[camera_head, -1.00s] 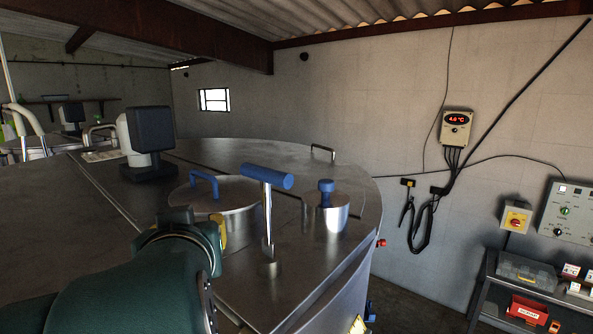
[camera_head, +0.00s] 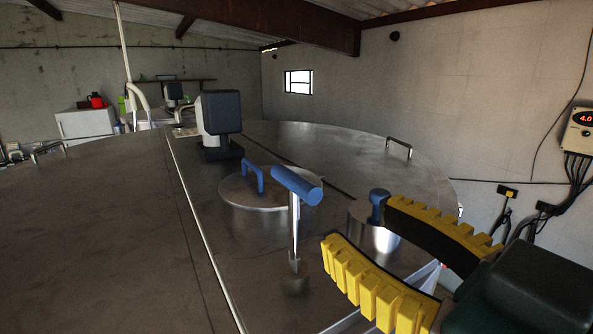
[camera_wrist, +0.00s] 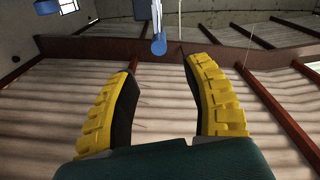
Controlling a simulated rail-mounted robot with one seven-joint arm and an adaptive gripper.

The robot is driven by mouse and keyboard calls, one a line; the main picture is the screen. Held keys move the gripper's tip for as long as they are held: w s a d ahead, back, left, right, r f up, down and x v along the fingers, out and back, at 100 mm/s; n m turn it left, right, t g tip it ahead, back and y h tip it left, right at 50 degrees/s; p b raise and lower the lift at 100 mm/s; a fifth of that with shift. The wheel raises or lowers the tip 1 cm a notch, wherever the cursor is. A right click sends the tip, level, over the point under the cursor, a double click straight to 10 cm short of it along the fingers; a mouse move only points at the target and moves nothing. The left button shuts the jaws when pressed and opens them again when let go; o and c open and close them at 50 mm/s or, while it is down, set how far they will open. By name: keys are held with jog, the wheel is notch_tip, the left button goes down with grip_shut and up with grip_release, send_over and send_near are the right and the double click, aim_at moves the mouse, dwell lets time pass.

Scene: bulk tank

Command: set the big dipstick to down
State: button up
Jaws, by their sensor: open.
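The big dipstick has a blue crossbar handle (camera_head: 297,185) on a bright metal rod. It stands upright, its handle well above the small collar (camera_head: 294,282) on the tank top. In the wrist view the handle (camera_wrist: 159,45) shows nearly end-on at the top middle, its rod running up the picture. My gripper (camera_head: 362,228) is open and empty, with yellow ribbed fingers, right of the dipstick in the head view. In the wrist view my gripper (camera_wrist: 159,68) points toward the handle, which appears beyond the fingertips and not between them.
A round lid with a blue handle (camera_head: 253,178) lies behind the dipstick. A metal cylinder with a blue knob (camera_head: 377,203) stands to the right, partly behind my fingers. A dark-headed motor unit (camera_head: 220,112) stands farther back. The tank top (camera_head: 110,230) is clear at the left.

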aim_at(293, 174)
jog(key=p+x, duration=0.4)
jog(key=x, duration=0.7)
jog(key=shift+w+a+r, duration=0.2)
jog(key=shift+w, duration=0.1)
jog(key=shift+w+a+f+p, duration=0.2)
jog(key=shift+w+a+p, duration=0.1)
jog(key=shift+w, duration=0.25)
grip_shut()
